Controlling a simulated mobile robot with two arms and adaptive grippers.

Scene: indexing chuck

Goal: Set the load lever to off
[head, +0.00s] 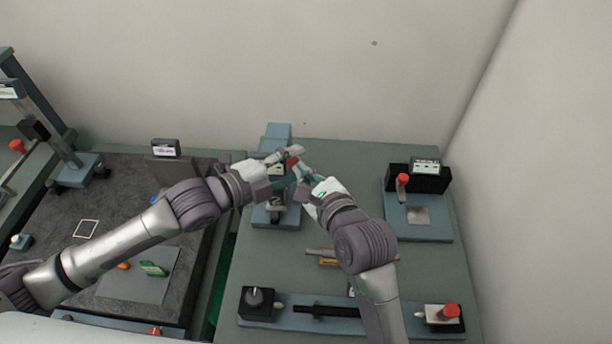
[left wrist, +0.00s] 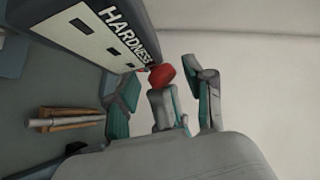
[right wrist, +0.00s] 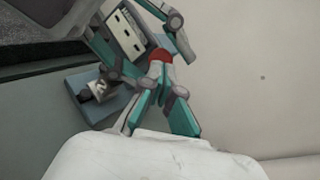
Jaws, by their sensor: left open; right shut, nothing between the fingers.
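The load lever shows as a red knob (head: 292,162) at the hardness tester (head: 279,130); its shaft is mostly hidden by my grippers. The knob also shows in the left wrist view (left wrist: 162,76), beside the panel marked HARDNESS (left wrist: 112,32), and in the right wrist view (right wrist: 160,55). My left gripper (head: 287,160) is open, with its fingers on either side of the knob (left wrist: 165,90). My right gripper (head: 297,174) is shut and empty, its fingertips (right wrist: 160,72) close to the knob. I cannot tell whether either touches it.
A second station with a red-knobbed lever (head: 402,181) stands at the right. A blue-grey base with a black dial (head: 255,298) and red button (head: 450,311) lies in front. A brass-coloured piece (head: 322,255) lies below my grippers. A dark mat (head: 120,190) is at left.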

